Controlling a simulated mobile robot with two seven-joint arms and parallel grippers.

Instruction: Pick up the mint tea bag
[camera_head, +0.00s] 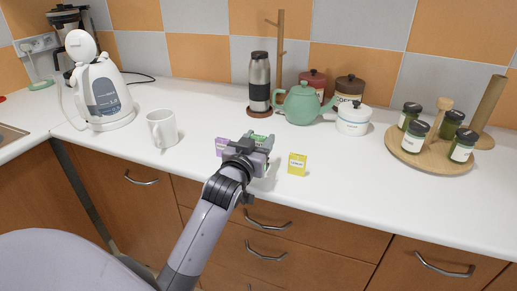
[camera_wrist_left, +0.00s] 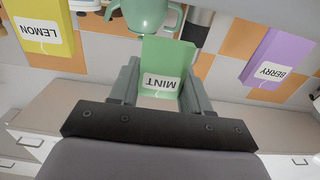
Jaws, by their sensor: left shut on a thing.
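The mint tea bag is a green packet (camera_wrist_left: 165,62) with a white MINT label, upside down in the left wrist view. My left gripper (camera_wrist_left: 160,88) is shut on it, one finger on each side. In the head view the green packet (camera_head: 258,139) shows only partly behind my left gripper (camera_head: 250,150), near the counter's front. I cannot tell whether it touches the counter. The purple BERRY packet (camera_head: 222,146) stands just left of the gripper and the yellow LEMON packet (camera_head: 297,164) to its right. My right gripper is not in view.
A white mug (camera_head: 161,128) and a kettle (camera_head: 103,92) stand to the left. A green teapot (camera_head: 302,103), white sugar pot (camera_head: 353,119) and steel flask (camera_head: 259,82) stand behind. A round wooden tray (camera_head: 433,160) with jars is at right. Counter between LEMON and tray is clear.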

